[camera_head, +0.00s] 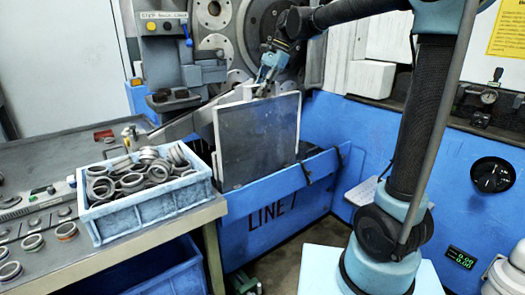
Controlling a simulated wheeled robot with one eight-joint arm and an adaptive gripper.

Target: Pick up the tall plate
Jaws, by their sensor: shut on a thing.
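The tall plate (258,140) is a dark grey, nearly square panel with a light edge. It stands upright in the middle of the view, in front of the grinder. Its lower edge is close to the blue panel marked LINE 7, and I cannot tell whether it rests on anything. My gripper (262,88) comes down from the upper right and is shut at the plate's top edge. The fingertips are small here and partly hidden by the plate.
A blue crate (152,212) of metal rings sits on the workbench (130,255) at the left, close to the plate. The blue LINE 7 panel (262,217) is below. The grinder's round discs (215,12) are behind. A blue wall (450,205) stands at the right.

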